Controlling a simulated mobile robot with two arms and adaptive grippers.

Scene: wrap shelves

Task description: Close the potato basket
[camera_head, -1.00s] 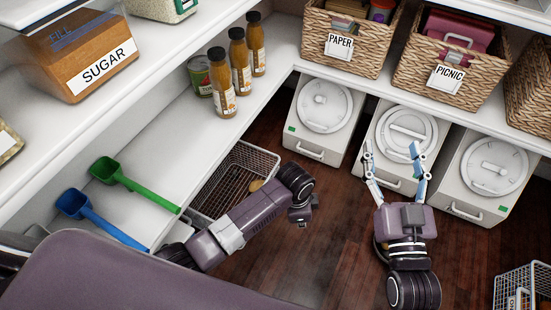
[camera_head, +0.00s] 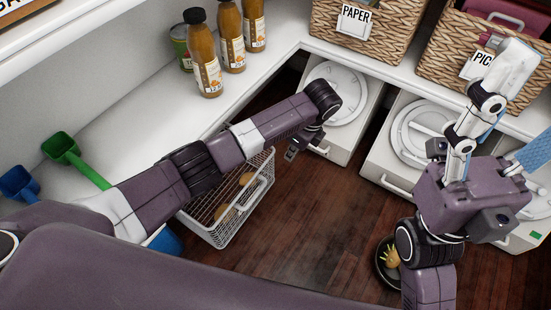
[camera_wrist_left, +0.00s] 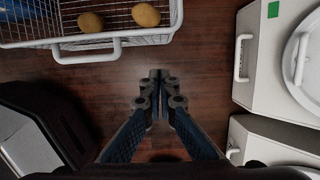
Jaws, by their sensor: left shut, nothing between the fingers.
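The potato basket (camera_head: 236,228) is a white wire basket standing out from under the left shelf, low over the wooden floor. Several tan potatoes (camera_head: 246,179) lie in it. Its front handle (camera_wrist_left: 87,51) shows in the left wrist view, with two potatoes behind it. My left arm crosses above the basket and hides part of it. My left gripper (camera_head: 293,150) is shut and empty, just beyond the basket's front; its fingertips (camera_wrist_left: 160,75) point toward the floor right of the handle. My right gripper (camera_head: 520,105) is open and empty, near the picnic basket.
White bins (camera_head: 340,105) with round lids stand under the back shelf. Wicker baskets (camera_head: 385,45) and sauce bottles (camera_head: 205,70) stand on the shelves. Green (camera_head: 62,150) and blue (camera_head: 17,183) scoops lie at left. A dark round container (camera_head: 384,270) is below my right arm. The middle floor is clear.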

